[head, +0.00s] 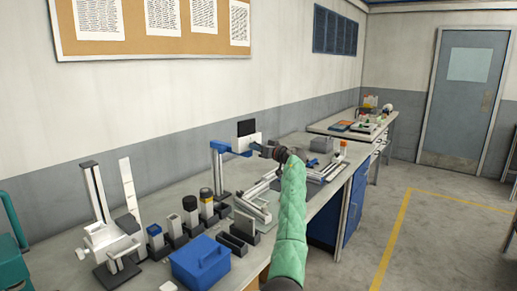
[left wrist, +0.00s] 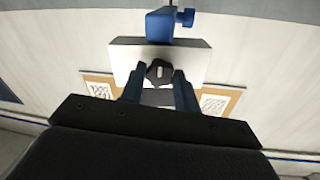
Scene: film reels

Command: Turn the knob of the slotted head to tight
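The slotted head is a white block (head: 245,143) on the arm of a blue stand (head: 219,150) above the bench. In the left wrist view the block (left wrist: 125,62) fills the middle, with a blue clamp part (left wrist: 160,26) at its top. A dark faceted knob (left wrist: 158,72) with a pale mark is on its face. My left gripper (head: 262,149) is at the block; in the wrist view its two fingers (left wrist: 159,78) stand on either side of the knob. Whether they press on it I cannot tell. My right gripper is out of view.
On the bench are a blue box (head: 200,263), several dark holders with capped containers (head: 190,211), a white press-like stand (head: 108,235) and a pale frame (head: 257,200) below the head. A second bench (head: 325,127) stands farther back. The floor at right is clear.

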